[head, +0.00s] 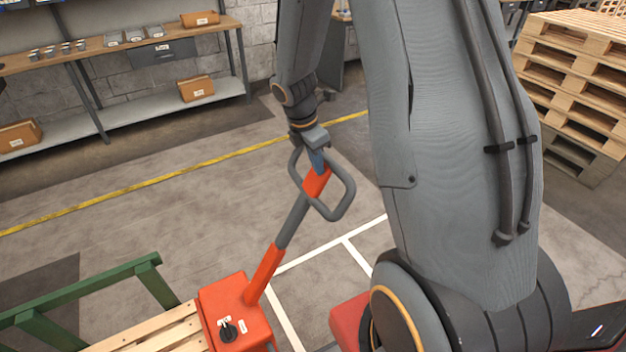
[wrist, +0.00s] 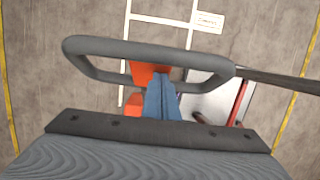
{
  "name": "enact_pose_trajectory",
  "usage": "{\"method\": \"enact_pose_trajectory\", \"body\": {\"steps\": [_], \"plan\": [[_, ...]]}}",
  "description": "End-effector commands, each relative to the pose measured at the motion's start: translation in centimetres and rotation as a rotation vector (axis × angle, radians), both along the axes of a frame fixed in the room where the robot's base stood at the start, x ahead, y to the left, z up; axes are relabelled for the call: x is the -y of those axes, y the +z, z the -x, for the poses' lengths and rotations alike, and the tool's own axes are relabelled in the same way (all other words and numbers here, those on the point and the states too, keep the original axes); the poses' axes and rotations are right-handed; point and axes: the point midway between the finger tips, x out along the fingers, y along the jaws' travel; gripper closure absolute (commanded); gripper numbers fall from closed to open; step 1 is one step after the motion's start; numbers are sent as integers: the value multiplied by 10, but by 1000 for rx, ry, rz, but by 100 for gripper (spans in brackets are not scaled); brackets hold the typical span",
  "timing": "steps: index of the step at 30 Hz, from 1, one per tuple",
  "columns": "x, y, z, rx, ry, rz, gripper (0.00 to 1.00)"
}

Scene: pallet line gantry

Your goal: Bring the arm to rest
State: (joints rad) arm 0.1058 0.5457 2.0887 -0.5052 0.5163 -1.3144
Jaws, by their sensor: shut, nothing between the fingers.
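My gripper (head: 318,160) has blue fingers, shut and empty, beside the top of a pallet truck's tiller in the head view. In the wrist view my gripper (wrist: 161,92) points into the opening of the tiller's grey loop handle (wrist: 150,46). I cannot tell whether it touches the loop. The loop handle (head: 346,200) sits on an orange and grey tiller (head: 292,222), which leans up from the orange truck body (head: 236,312). My large grey arm (head: 445,150) fills the right middle of the head view.
A wooden pallet (head: 150,335) and a green rail (head: 85,290) stand at lower left. Stacked pallets (head: 570,75) stand at upper right. A shelf bench (head: 110,50) with boxes lines the back wall. Floor between bench and truck is clear, crossed by a yellow line (head: 150,182).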

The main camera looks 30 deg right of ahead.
Motion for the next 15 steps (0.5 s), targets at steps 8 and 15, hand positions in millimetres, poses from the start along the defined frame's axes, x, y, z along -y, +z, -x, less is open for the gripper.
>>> {"method": "enact_pose_trajectory", "body": {"steps": [8, 15], "plan": [[13, 30, -2, 2, -1, 1, 100], [13, 33, 0, 3, -8, -1, 100]]}}
